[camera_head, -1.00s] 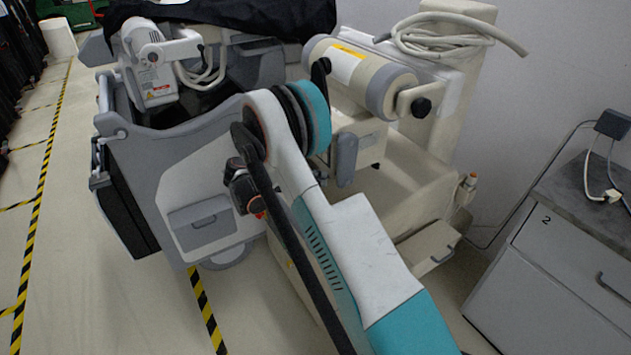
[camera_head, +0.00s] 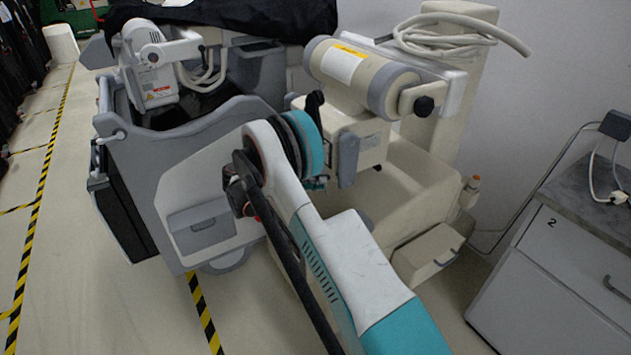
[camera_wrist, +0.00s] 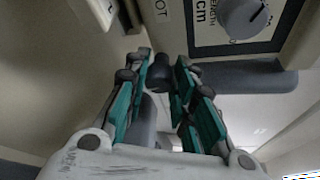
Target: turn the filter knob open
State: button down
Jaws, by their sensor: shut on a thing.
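My gripper (camera_wrist: 163,66) is in the wrist view, its two teal-and-grey fingers closed in on a small dark knob (camera_wrist: 160,78) under the beige housing. I take this to be the filter knob; its marking and turned angle cannot be read. The fingers partly cover it. A larger grey dial (camera_wrist: 244,18) on a panel marked "cm" is to the upper right, apart from the fingers. In the head view my arm hides the knob and most of the gripper; the beige housing (camera_head: 372,145) is just beyond the arm.
A cream cylinder (camera_head: 360,72) with a black end knob is above the housing. A grey cart (camera_head: 195,185) stands left. A grey cabinet (camera_head: 555,265) stands right, with a coiled hose (camera_head: 440,35) behind. Floor is open at the left.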

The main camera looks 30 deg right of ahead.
dwell(0.4)
jog(key=c, duration=1.3)
grip_release()
jog(key=shift+c, duration=0.2)
